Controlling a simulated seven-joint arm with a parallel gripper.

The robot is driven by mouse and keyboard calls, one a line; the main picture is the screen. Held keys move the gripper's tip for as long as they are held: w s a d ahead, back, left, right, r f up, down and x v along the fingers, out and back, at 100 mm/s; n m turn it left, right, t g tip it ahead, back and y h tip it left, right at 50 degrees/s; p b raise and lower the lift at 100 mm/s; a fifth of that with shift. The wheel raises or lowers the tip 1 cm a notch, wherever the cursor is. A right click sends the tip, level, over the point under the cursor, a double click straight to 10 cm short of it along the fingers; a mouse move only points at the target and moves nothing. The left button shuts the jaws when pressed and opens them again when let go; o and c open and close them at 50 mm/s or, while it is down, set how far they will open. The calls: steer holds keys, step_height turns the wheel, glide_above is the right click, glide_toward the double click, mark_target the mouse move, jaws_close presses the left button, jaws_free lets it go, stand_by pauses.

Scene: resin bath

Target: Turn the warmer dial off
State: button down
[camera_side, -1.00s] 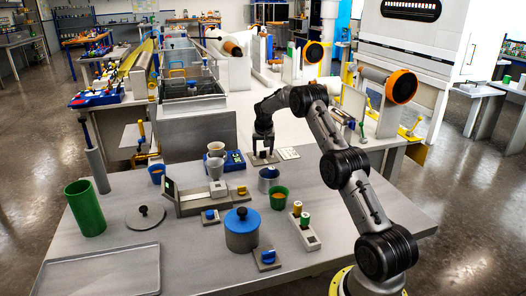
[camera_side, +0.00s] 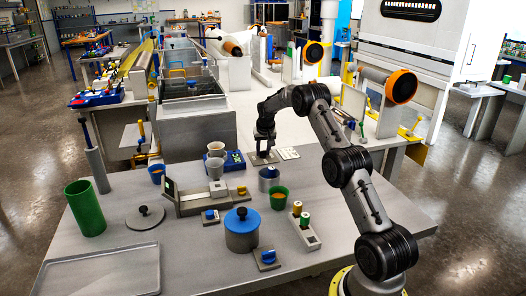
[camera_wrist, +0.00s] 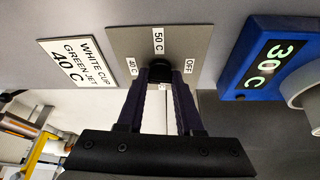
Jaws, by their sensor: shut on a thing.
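The warmer dial is a small black knob (camera_wrist: 160,71) on a grey square plate (camera_wrist: 188,42), marked 40 C at left, 50 C in the middle and OFF at right in the wrist view. My gripper (camera_wrist: 160,80) is shut on the knob, one dark finger on each side. The fingers hide much of it, and I cannot tell which mark it points to. In the side view my gripper (camera_side: 264,154) is down at the plate (camera_side: 256,161). The blue warmer (camera_wrist: 256,62) beside it displays 30 C in green; it also shows in the side view (camera_side: 238,158).
A white card (camera_wrist: 76,62) reading "WHITE CUP GREEN JET 40 C" lies beside the plate. A white cup (camera_side: 216,149) is at the warmer. A blue-lidded pot (camera_side: 241,230), a green cup (camera_side: 279,195) and a green cylinder (camera_side: 85,208) stand nearer the front.

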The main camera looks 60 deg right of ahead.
steer(key=shift+n+t+y, duration=0.3)
steer(key=shift+n, duration=0.6)
steer(key=c, duration=0.6)
jaws_free()
steer(key=shift+o, duration=0.2)
steer(key=v, duration=1.4)
steer(key=shift+f, duration=0.1)
